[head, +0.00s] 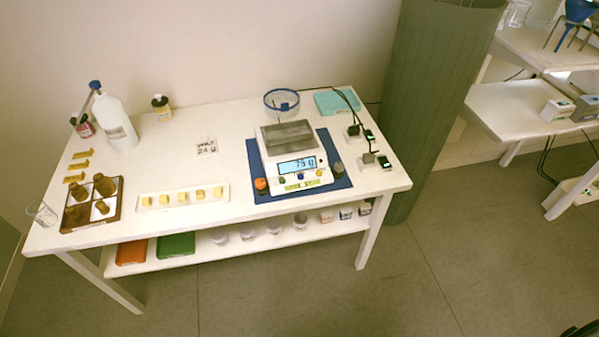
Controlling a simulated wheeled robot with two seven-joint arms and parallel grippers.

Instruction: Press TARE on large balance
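The large balance (299,174) stands on a blue mat (262,191) at the right part of the white table. It has a bare grey square pan (287,134) and a lit display (297,165) that seems to read 75 g. A row of small coloured buttons (300,178) runs along its front edge. Their labels are too small to read, so I cannot tell which is TARE. Neither of my grippers shows in the head view.
A green column (425,110) rises behind the right end.

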